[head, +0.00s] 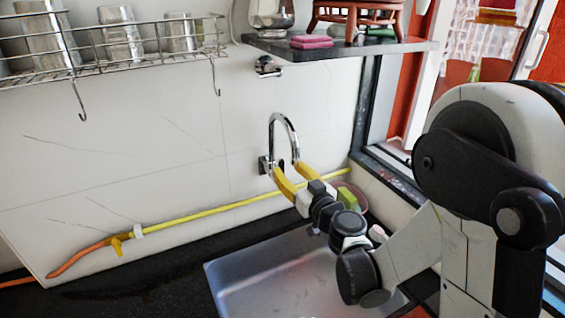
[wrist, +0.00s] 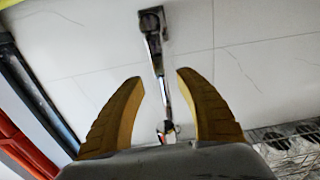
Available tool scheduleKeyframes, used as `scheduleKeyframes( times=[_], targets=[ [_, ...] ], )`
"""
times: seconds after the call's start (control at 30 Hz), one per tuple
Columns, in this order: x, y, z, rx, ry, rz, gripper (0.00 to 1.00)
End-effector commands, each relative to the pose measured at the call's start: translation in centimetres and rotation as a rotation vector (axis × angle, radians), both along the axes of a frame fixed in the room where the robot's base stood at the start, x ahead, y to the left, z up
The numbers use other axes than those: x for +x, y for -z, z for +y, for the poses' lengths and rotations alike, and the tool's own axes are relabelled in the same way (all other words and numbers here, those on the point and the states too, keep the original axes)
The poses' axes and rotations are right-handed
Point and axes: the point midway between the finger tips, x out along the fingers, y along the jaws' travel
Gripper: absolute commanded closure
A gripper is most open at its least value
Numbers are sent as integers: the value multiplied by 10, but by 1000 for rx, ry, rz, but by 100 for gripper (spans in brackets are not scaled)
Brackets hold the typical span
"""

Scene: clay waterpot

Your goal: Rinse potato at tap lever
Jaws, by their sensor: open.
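A chrome tap (head: 284,122) with a curved spout is fixed to the white wall above the steel sink (head: 265,275). My gripper (head: 288,167) has its yellow fingers parted and raised just in front of the tap's lower part. In the wrist view the tap (wrist: 153,45) runs between the two open fingertips of my gripper (wrist: 160,76), with a gap on each side. I cannot tell the lever apart from the tap body, nor whether a finger touches it. I make out no potato in either view; my arm hides part of the sink.
A yellow and orange hose (head: 205,210) runs along the wall behind the sink. A pinkish bowl (head: 357,192) with a green-yellow item stands behind my wrist. A dark shelf (head: 330,49) and wire rack (head: 110,60) hang above. The window frame (head: 373,120) is at right.

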Motion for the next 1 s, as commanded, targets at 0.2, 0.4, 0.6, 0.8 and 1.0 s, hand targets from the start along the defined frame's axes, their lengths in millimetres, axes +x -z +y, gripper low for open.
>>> scheduleKeyframes(
  times=[0.2,0.4,0.6,0.8,1.0],
  targets=[
    [34,1,14,0,-1,0,59],
    [45,0,19,0,-1,0,59],
    [46,0,19,0,-1,0,59],
    [45,0,19,0,-1,0,100],
    [46,0,19,0,-1,0,100]
  ],
)
